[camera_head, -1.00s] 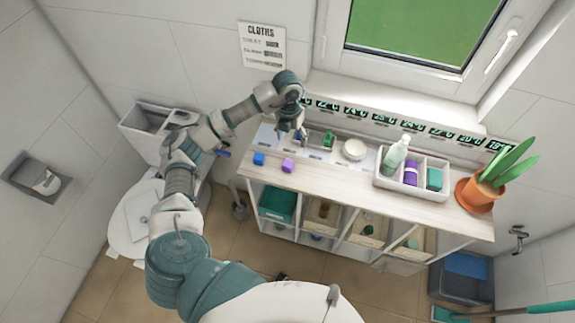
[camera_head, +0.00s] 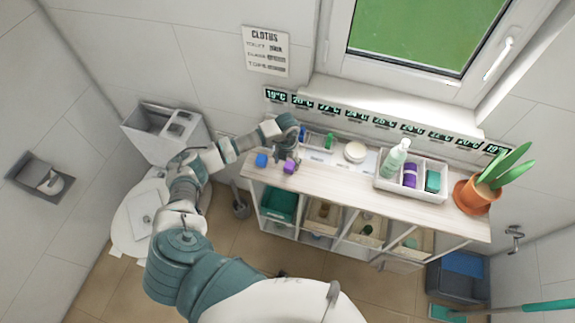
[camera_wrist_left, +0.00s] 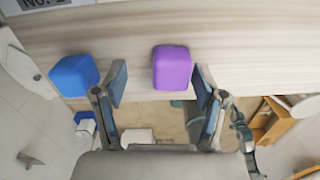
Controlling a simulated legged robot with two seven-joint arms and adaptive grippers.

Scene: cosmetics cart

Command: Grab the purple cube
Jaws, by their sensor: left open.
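The purple cube (camera_head: 289,167) sits near the front edge of the wooden cart top, toward its left end. My left gripper (camera_head: 287,160) is just above and behind it, pointing down. In the left wrist view the purple cube (camera_wrist_left: 172,67) lies ahead of the open fingers (camera_wrist_left: 160,88), nearer the right finger, with nothing held. A blue cube (camera_head: 261,160) stands to the left of the purple one, and it also shows in the left wrist view (camera_wrist_left: 74,76), outside the left finger. My right gripper is not in view.
A green item (camera_head: 329,141) and a round white container (camera_head: 355,152) stand farther back on the cart. A white tray (camera_head: 421,194) holds a pump bottle (camera_head: 395,158) and other items. A potted plant (camera_head: 478,194) is at the right end. The front middle is clear.

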